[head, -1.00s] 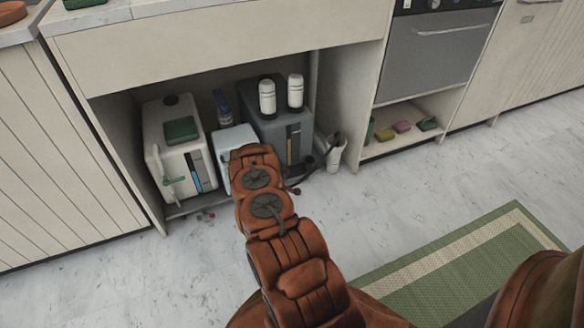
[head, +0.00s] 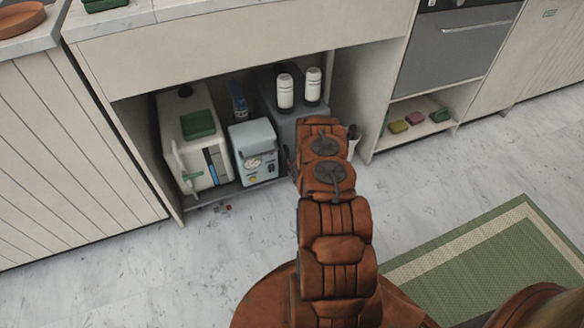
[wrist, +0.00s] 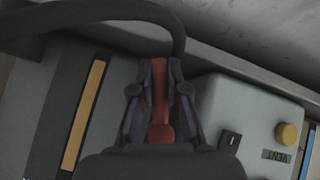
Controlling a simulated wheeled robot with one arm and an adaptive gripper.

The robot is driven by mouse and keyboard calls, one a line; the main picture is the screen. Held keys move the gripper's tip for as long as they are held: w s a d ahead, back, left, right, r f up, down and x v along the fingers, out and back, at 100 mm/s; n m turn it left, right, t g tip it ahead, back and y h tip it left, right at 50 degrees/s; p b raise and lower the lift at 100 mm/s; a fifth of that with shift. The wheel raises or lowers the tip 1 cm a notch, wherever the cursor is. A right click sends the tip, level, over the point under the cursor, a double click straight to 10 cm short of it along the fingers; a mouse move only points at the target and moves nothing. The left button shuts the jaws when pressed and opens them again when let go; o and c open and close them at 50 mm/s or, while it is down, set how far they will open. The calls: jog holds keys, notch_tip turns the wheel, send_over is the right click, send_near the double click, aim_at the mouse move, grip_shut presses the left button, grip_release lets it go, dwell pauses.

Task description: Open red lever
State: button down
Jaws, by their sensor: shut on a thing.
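In the wrist view my gripper (wrist: 160,70) has its two dark fingers on either side of a red lever (wrist: 161,108) and is shut on it. The lever runs lengthwise between the fingers, and its rounded red end lies near the palm. Its far end and mounting are hard to make out. In the head view my brown arm hides the lever and most of the gripper, at the front of the large dark grey unit (head: 268,95) under the counter.
A small light grey box with a gauge (head: 253,140) stands left of my arm. Its yellow knob (wrist: 287,134) shows in the wrist view. A dark hose (wrist: 100,11) curves past the fingers. A white tank (head: 185,140) stands further left.

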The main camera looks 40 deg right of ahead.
jog(key=shift+w+a+f+t+y, duration=0.1)
jog(key=shift+w+a+t+y, duration=0.1)
jog(key=shift+a+t+y, duration=0.3)
jog(key=shift+w+m+y+b, duration=0.1)
jog(key=shift+m+y+b, duration=0.2)
jog(key=shift+b, duration=0.1)
jog(key=shift+w, duration=0.1)
jog(key=shift+d, duration=0.1)
jog(key=c, duration=1.2)
grip_release()
jog(key=shift+o, duration=0.2)
jog(key=shift+s, duration=0.2)
jog(key=shift+s+r, duration=0.15)
jog(key=shift+r, duration=0.1)
jog(key=v, duration=1.1)
jog(key=shift+r, duration=0.25)
